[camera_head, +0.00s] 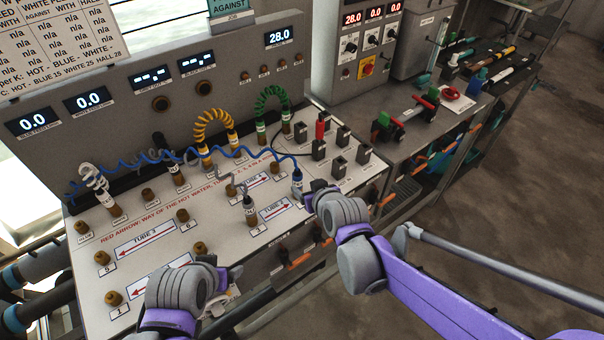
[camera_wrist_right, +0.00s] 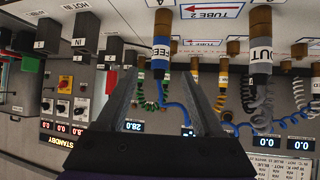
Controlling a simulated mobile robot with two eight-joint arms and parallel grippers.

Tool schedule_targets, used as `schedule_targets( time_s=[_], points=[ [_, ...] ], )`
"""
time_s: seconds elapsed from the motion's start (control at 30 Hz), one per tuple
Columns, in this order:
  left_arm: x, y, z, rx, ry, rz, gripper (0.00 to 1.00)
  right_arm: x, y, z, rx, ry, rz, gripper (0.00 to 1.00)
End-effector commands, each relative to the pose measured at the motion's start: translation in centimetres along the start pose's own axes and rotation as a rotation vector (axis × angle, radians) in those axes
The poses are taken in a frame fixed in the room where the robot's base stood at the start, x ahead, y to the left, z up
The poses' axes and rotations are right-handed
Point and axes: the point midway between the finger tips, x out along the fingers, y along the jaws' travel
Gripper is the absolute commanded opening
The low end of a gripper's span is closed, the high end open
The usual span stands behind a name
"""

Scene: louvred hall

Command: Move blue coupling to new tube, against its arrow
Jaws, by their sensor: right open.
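The blue coupling (camera_head: 297,178), with the blue coiled hose (camera_head: 240,150) on it, stands upright on a brass port at the right of the tube panel (camera_head: 160,265). In the right wrist view the blue coupling (camera_wrist_right: 161,55) is marked FEED and lies between my open fingers, near their tips. My right gripper (camera_head: 303,196) is open around or just short of it; contact cannot be told. A grey coupling (camera_wrist_right: 262,55) marked OUT sits on the port across TUBE 2. My left gripper (camera_head: 228,287) is over the panel's front edge; its fingers do not show clearly.
Yellow (camera_head: 213,128) and green (camera_head: 270,105) coiled hoses arch at the back of the panel. A white coil (camera_head: 97,185) stands at the left. Bare brass ports (camera_head: 200,248) stand along the TUBE 3 row. A side bench (camera_head: 430,120) with valves stands at the right.

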Motion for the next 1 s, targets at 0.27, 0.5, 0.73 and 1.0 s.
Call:
schedule_targets(
  time_s=[0.27, 0.5, 0.73, 1.0],
  points=[
    [1.2, 0.0, 2.0, -0.002, -0.021, 0.001, 0.81, 3.1, -0.1, 0.8, 0.002, -0.007, -0.002, 0.69],
    [2.2, 0.0, 3.4, -0.003, -0.035, 0.001, 0.81, 6.5, -0.1, 0.8, 0.002, -0.006, -0.002, 0.69],
    [3.0, 0.0, 4.4, -0.003, -0.044, 0.001, 0.81, 8.9, -0.1, 0.7, 0.001, -0.005, -0.001, 0.69],
    [3.2, 0.0, 4.7, -0.003, -0.046, 0.001, 0.81, 9.8, -0.1, 0.5, 0.001, -0.004, -0.001, 0.69]
  ],
)
